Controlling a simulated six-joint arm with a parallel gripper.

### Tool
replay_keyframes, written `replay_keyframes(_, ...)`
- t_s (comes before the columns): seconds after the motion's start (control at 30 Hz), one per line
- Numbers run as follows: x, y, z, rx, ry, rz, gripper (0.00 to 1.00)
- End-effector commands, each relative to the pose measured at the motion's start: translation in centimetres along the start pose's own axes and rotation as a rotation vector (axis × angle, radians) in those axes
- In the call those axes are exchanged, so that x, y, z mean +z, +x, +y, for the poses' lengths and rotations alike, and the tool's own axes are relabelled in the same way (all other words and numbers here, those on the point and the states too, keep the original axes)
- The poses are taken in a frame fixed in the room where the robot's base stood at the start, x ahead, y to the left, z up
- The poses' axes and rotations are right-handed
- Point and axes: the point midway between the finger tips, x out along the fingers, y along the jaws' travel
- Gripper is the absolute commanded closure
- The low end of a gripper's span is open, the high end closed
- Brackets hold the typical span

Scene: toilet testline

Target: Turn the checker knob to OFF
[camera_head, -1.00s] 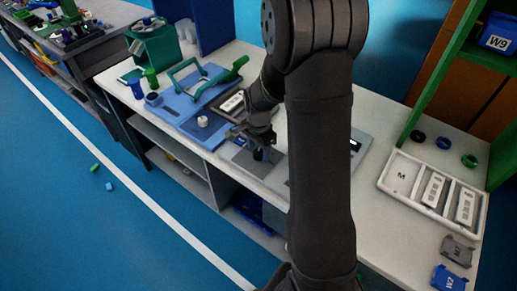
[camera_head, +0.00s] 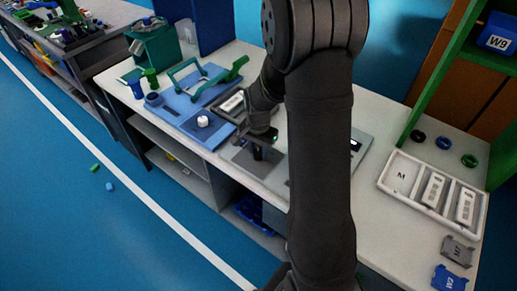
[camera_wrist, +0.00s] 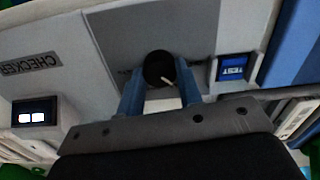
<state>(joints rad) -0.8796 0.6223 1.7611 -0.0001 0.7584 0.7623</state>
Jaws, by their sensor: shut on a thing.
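The checker knob (camera_wrist: 158,66) is a round black knob with a white pointer line, on a grey panel in the wrist view. The pointer slants toward the lower right of that view. My gripper (camera_wrist: 159,78) has its two blue fingers on either side of the knob, shut on it. The printing beside the knob is partly hidden by a finger and not legible. The panel carries the word CHECKER (camera_wrist: 31,64), seen at the left. In the head view my gripper (camera_head: 260,141) is over the grey checker plate (camera_head: 243,158), with the dark knob (camera_head: 258,154) below it.
The wrist view shows a lit display (camera_wrist: 35,113) and a small blue screen (camera_wrist: 233,67). A blue fixture (camera_head: 180,112) with a white round part (camera_head: 203,121) stands left of the checker. A white compartment tray (camera_head: 388,188) lies at the right.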

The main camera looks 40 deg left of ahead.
Motion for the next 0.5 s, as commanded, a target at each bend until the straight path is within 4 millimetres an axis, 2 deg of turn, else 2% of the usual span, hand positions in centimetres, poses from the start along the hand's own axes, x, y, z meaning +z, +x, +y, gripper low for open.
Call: replay_keyframes(0.5, -0.02, -0.06, -0.02, -0.001, -0.459, 0.001, 0.90)
